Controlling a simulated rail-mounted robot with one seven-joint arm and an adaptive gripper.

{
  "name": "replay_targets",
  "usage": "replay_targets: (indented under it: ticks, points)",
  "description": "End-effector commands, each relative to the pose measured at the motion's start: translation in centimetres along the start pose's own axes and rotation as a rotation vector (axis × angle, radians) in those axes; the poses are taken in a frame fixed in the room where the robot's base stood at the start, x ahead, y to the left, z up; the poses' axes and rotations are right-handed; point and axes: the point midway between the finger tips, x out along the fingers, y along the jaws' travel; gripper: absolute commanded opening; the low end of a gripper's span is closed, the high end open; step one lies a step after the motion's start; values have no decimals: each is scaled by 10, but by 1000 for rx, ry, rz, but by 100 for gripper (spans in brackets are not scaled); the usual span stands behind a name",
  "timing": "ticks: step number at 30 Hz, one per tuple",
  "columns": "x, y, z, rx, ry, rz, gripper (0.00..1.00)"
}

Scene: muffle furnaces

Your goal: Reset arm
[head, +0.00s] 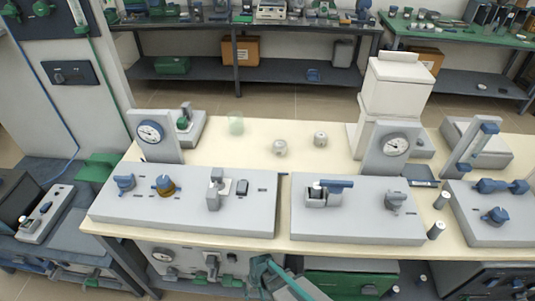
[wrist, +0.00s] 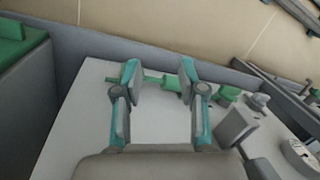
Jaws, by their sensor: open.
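My gripper (wrist: 159,76) shows in the wrist view with its two grey and teal fingers spread apart. Nothing is held between them. Beyond the fingertips is a pale grey panel (wrist: 85,110). A small green fitting (wrist: 171,84) on it appears between and just behind the fingertips; whether they touch it I cannot tell. In the head view, a teal and grey part of my arm (head: 283,279) shows at the bottom edge, in front of the table, and the rest is cut off.
The cream table (head: 255,140) carries grey control panels (head: 135,208), a second panel (head: 340,222), dial gauges (head: 149,132) and a white tower (head: 398,85). A panel with knobs (head: 205,262) sits below the table edge.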

Motion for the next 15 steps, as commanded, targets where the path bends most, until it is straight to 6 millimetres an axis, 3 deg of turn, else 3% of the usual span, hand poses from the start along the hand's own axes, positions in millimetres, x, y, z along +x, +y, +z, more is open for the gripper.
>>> replay_targets:
  ticks: [1, 6, 10, 15]
  points:
    - [-10, 23, 19, 38, -38, 16, 41]
    - [-30, 84, 78, 147, -172, 57, 41]
    - [-48, 118, 130, 230, -281, 75, 41]
    - [-69, 143, 188, 321, -405, 81, 41]
